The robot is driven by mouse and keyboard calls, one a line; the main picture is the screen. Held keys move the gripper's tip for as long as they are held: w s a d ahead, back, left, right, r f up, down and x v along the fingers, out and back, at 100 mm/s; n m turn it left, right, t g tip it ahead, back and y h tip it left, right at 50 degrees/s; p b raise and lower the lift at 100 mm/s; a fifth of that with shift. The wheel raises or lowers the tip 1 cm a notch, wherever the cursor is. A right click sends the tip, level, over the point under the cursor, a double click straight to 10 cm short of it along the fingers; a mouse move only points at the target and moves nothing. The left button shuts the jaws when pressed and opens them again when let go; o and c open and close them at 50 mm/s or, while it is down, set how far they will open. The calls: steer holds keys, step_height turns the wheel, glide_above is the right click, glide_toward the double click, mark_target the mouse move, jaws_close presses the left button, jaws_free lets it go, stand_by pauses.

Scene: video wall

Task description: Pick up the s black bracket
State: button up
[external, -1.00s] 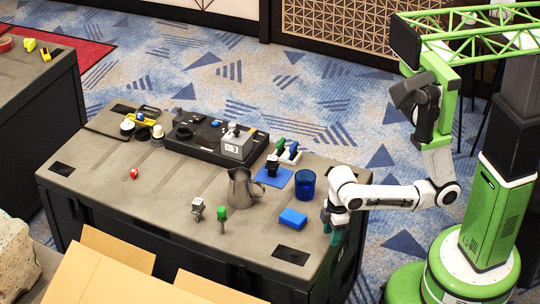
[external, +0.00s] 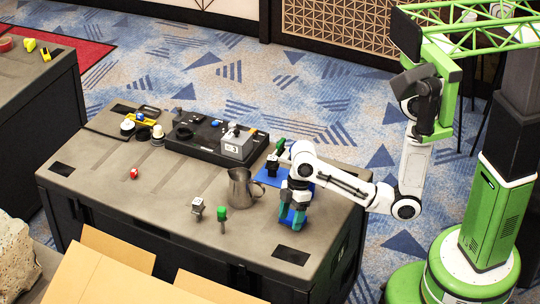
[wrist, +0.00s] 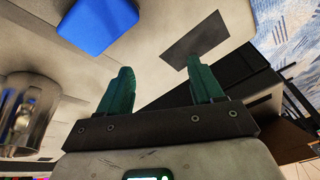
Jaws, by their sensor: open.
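My gripper (external: 291,224) is over the near right part of the grey table (external: 110,190). Its two teal fingers are apart with nothing between them in the wrist view (wrist: 162,85). I cannot surely pick out the black bracket. A small black object (external: 272,165) stands on the blue mat behind the metal pitcher and may be it. It is apart from my gripper, and I do not see it in the wrist view. A blue block (wrist: 100,25) lies ahead of the fingers in the wrist view.
The metal pitcher (external: 240,189) stands left of my gripper and also shows in the wrist view (wrist: 30,115). A green-topped item (external: 222,215) and a small grey-and-black item (external: 198,206) stand farther left. A black tray (external: 200,145) holds parts at the back. The front left is mostly clear.

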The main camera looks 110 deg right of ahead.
steer(key=w+d+r+n, duration=0.15)
steer(key=d+r, duration=0.25)
steer(key=d, duration=0.4)
steer(key=n+g+h, duration=0.2)
steer(key=n+g, duration=0.1)
steer(key=n, duration=0.4)
glide_toward(272, 165)
steer(key=shift+d+f, duration=0.35)
steer(key=shift+d, duration=0.25)
steer(key=shift+s+d+f+n, duration=0.15)
steer(key=shift+s+d+n, duration=0.05)
steer(key=shift+d+n, duration=0.05)
step_height(272, 165, down, 10)
steer(key=shift+s+a+f, duration=0.15)
steer(key=shift+f, duration=0.1)
steer(key=c, duration=1)
